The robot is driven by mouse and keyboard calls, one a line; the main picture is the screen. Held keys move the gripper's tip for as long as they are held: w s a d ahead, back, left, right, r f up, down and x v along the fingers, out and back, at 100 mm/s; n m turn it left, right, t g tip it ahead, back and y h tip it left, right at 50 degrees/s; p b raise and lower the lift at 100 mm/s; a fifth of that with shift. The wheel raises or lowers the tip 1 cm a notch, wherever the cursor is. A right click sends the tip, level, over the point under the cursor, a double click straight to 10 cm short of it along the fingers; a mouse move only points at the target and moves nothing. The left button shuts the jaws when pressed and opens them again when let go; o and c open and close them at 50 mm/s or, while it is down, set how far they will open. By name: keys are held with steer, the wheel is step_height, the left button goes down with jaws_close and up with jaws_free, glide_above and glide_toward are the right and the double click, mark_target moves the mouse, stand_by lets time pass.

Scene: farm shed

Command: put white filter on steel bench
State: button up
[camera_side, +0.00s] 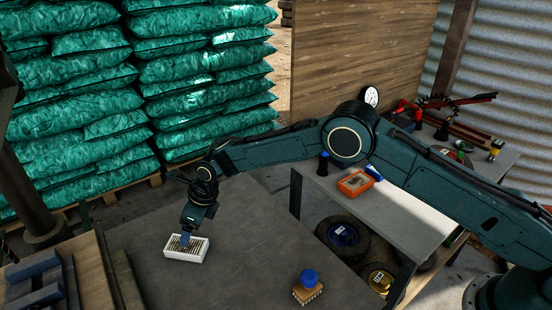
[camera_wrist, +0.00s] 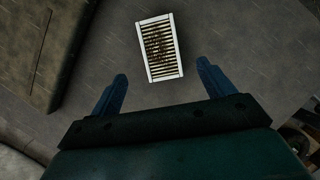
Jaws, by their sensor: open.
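The white filter (camera_side: 186,251) is a rectangular white frame with a dark, ribbed, brownish inside. It lies flat on the grey bench top (camera_side: 250,230) in the side view. In the wrist view the filter (camera_wrist: 159,47) lies just beyond the fingertips, a little tilted, between their lines. My gripper (camera_side: 185,238) points down close over the filter in the side view. In the wrist view my gripper (camera_wrist: 162,72) has its two blue fingers wide apart with nothing between them. I cannot tell whether a finger touches the filter.
A blue-topped brush-like item (camera_side: 308,285) stands on the bench at front right. A lower shelf unit at right carries an orange box (camera_side: 355,183) and a dark bottle (camera_side: 323,164). Wooden planks with a blue-grey frame (camera_side: 40,283) are at left. The bench middle is clear.

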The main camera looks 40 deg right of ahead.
steer(key=shift+v, duration=1.65)
steer(key=s+d+r+n, duration=0.4)
steer(key=d+r, duration=0.2)
steer(key=r, duration=0.3)
steer(key=s+d+r+n+t+h, duration=0.1)
steer(key=s+d+r+n, duration=0.35)
steer(key=d+r, duration=0.3)
steer(key=s+d+r+n, duration=0.4)
steer(key=d+r, duration=0.2)
steer(key=r, duration=0.4)
steer(key=s+d+r+n+t+h, duration=0.15)
steer(key=s+d+n, duration=0.25)
steer(key=s, duration=0.4)
steer(key=s+d+r+n, duration=0.3)
steer(key=s+d, duration=0.1)
steer(key=s, duration=0.3)
steer(key=s+d+f+n, duration=0.2)
steer(key=s+n, duration=0.1)
steer(key=s, duration=0.4)
steer(key=s+d+f+n, duration=0.2)
steer(key=s+n, duration=0.2)
steer(key=s, duration=0.3)
steer(key=shift+s+d+h, duration=0.25)
steer(key=shift+d+h, duration=0.1)
steer(key=shift+d, duration=0.05)
